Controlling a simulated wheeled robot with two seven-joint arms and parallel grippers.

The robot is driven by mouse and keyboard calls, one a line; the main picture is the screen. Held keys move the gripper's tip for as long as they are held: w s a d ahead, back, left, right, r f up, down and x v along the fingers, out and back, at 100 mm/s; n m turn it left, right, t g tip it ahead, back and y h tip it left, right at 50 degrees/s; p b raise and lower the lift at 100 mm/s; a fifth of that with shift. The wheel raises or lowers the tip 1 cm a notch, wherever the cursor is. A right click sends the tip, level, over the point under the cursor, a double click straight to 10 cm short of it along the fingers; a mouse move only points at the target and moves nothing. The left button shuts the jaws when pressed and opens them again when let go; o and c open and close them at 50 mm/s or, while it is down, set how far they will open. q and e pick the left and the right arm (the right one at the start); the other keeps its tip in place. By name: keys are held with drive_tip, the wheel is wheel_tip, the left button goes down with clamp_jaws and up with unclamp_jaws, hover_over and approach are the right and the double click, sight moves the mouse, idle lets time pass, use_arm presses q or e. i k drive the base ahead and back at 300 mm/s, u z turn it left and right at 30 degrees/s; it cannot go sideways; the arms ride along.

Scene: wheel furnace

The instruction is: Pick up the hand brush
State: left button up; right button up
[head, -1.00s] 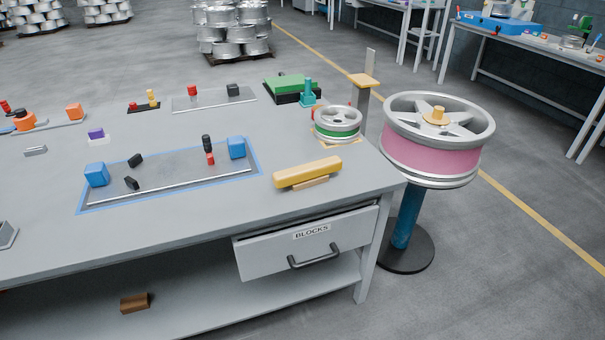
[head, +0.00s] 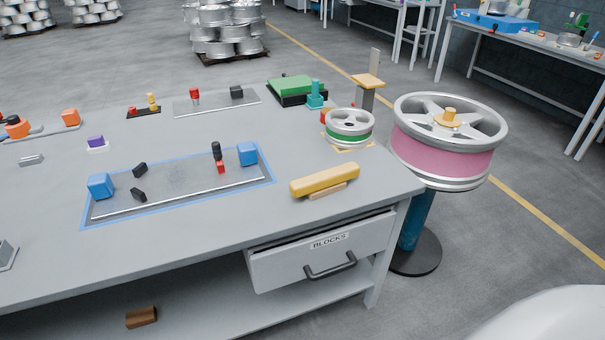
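A long yellow bar-shaped thing (head: 325,180) with a narrower tan strip under it lies near the right front edge of the grey workbench (head: 200,233). It may be the hand brush, but I cannot make out bristles. A small brown block-like thing (head: 141,317) lies on the bench's lower shelf; I cannot tell what it is. Neither of my grippers is in view. A smooth white rounded shape, probably part of my own arm, fills the bottom right corner.
A drawer (head: 322,262) marked BLOCKS sits slightly open under the bench's right end. A blue-edged tray (head: 180,190) with blue blocks lies left of the yellow bar. A small wheel (head: 349,127) stands behind it. A large pink-banded wheel (head: 442,150) on a stand is right of the bench.

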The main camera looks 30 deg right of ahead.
sight(316, 187)
drive_tip(key=z, duration=1.4)
